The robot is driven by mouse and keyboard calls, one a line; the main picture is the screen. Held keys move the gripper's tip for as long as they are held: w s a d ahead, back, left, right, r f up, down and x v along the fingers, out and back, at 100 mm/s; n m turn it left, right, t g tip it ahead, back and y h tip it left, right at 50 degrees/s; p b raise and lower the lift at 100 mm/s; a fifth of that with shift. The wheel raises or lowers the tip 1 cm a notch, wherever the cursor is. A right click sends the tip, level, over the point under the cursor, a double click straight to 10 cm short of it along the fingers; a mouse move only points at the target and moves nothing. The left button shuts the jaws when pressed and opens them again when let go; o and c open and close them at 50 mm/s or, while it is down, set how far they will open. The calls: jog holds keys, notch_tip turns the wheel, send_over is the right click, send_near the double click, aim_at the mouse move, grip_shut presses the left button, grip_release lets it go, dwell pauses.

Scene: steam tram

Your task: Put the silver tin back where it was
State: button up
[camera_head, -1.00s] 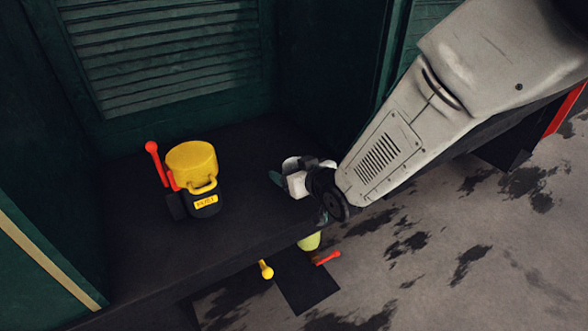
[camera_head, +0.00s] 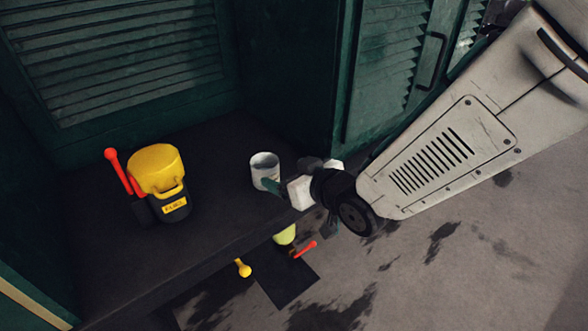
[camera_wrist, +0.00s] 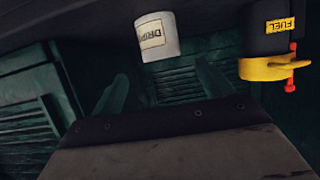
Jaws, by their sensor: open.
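The silver tin (camera_head: 265,172), open at the top, stands upright on the dark shelf (camera_head: 215,215), right of the yellow-and-black can. In the wrist view the tin (camera_wrist: 156,37) appears upside down, with a pale label that seems to begin "DRIP". My gripper (camera_head: 283,184) is just to the right of the tin, towards the shelf's front edge. Its two fingers are spread with nothing between them in the wrist view (camera_wrist: 162,90). The tin is clear of the fingers there; a small gap is hard to judge in the head view.
Green louvred walls (camera_head: 120,50) close the back and right. Below the front edge are a yellow knob (camera_head: 243,268) and red handle (camera_head: 305,249).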

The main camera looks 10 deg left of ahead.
jog(key=shift+s+d, duration=0.1)
jog(key=d+r+m+g+h, duration=0.1)
jog(key=d+r+m+h, duration=0.25)
jog(key=d, duration=0.85)
jog(key=d+r+m+g+h, duration=0.1)
jog(key=d+r+m+h, duration=0.3)
jog(key=d, duration=0.8)
jog(key=s+d+r+m+g+h, duration=0.1)
jog(key=s+d+g, duration=0.1)
jog(key=s+d, duration=0.4)
jog(key=s+d+r+m+g+h, duration=0.1)
jog(key=s+d, duration=0.5)
jog(key=s, duration=0.7)
jog(key=r+g+h, duration=0.1)
jog(key=g, duration=0.1)
jog(key=shift+s+d+r+g, duration=0.15)
jog(key=shift+s+d+g, duration=0.05)
jog(key=shift+s+g, duration=0.1)
jog(key=shift+m, duration=0.25)
